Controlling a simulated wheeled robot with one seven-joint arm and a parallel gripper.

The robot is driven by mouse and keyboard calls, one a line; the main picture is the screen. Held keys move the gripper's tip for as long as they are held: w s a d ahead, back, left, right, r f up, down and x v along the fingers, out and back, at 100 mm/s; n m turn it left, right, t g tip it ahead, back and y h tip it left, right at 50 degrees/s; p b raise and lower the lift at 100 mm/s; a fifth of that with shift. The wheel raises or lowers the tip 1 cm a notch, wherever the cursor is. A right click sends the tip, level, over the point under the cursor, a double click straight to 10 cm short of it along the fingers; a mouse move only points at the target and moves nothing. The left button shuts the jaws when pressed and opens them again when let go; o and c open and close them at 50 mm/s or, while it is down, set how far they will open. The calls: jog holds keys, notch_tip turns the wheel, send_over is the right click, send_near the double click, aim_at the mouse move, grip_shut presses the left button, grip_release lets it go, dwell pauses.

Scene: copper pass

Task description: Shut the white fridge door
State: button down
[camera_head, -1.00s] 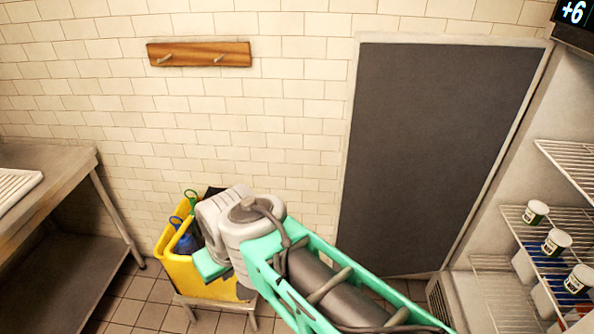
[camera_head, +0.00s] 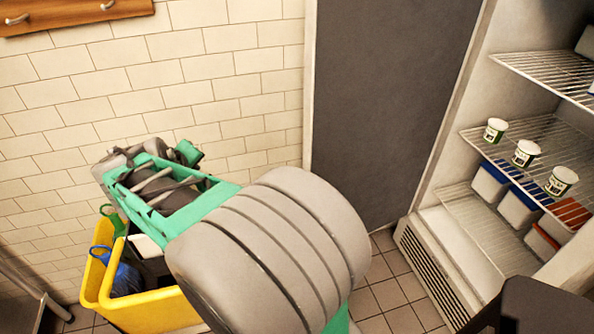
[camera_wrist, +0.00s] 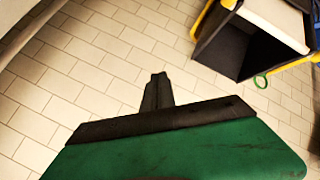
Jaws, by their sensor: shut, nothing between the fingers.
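The white fridge (camera_head: 425,245) stands open at the right of the head view, its wire shelves showing. I cannot make out its door in either view now. The fridge's vent grille (camera_head: 425,268) is at its lower left edge. My gripper (camera_wrist: 158,80) shows in the wrist view as two dark fingers closed together, with nothing between them, in front of white tiles. It touches nothing that I can see. In the head view my arm reaches left over a yellow bucket, away from the fridge opening.
The yellow bucket (camera_head: 155,312), with green and blue handled things, is below my arm. A grey panel (camera_head: 385,100) is set beside the fridge. White tubs (camera_head: 526,152) and lidded boxes (camera_head: 517,206) sit on the shelves. A dark object (camera_head: 530,308) is at lower right. Tiled floor shows between.

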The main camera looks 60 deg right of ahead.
jog(key=s+d+f+g+h+b, duration=0.2)
jog(key=d+f+h+b, duration=0.15)
jog(key=d, duration=0.35)
jog(key=s+d+f+g+h+b, duration=0.1)
jog(key=d+f+h+b, duration=0.1)
jog(key=d+f+b, duration=0.45)
jog(key=s+d+g+h+b, duration=0.1)
jog(key=s+d+h+b, duration=0.1)
jog(key=s+d, duration=0.3)
jog(key=s+d+r+n+g+h+b, duration=0.1)
jog(key=s+d, duration=0.4)
jog(key=d, duration=0.7)
jog(key=g+h+b, duration=0.1)
jog(key=b, duration=0.1)
jog(key=shift+d+r+h+b, duration=0.2)
jog(key=shift+d+h+b, duration=0.05)
jog(key=shift+h+b, duration=0.1)
jog(key=shift+a, duration=0.1)
